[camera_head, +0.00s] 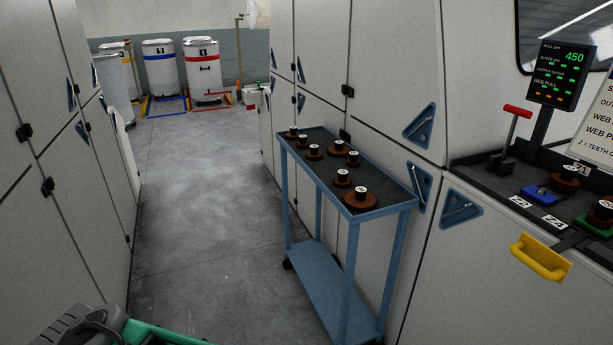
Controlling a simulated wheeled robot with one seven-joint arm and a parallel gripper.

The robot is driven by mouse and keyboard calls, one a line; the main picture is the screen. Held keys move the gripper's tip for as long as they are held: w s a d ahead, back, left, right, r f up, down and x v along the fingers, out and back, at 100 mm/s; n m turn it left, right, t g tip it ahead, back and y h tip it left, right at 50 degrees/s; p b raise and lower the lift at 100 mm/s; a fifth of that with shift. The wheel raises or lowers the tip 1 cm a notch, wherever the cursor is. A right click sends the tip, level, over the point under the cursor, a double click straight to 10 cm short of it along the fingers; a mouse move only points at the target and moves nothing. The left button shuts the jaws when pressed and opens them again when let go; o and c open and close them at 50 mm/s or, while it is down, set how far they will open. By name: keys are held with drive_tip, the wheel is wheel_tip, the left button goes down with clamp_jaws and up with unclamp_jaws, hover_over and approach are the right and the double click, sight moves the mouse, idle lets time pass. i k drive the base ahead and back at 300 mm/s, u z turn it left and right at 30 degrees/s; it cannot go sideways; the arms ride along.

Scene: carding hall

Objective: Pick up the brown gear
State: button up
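Several brown gears with black, white-topped hubs stand on the dark top of a blue cart (382,211). The nearest and largest-looking brown gear (350,201) is at the cart's near end. Another brown gear (338,184) sits just behind it, and smaller-looking ones, such as a brown gear (314,155), stand farther back. The hub labels are too small to read surely. More brown gears are on the machine ledge at right, one brown gear (565,182) by the Z1 label and one (598,219) above a green base. I cannot tell which gear is meant. My gripper is not in view.
The cart stands against the right machine's panels, with a lower shelf (325,290). The grey floor aisle (205,200) left of it is clear. Left cabinets (70,170) bound the aisle. Drums (160,65) stand at the back. A yellow handle (540,258) juts out at right.

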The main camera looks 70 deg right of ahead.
sight(342, 181)
drive_tip(key=z, duration=0.2)
drive_tip(key=i, duration=0.95)
drive_tip(key=z, duration=1.3)
drive_tip(key=i, duration=0.8)
drive_tip(key=z, duration=0.85)
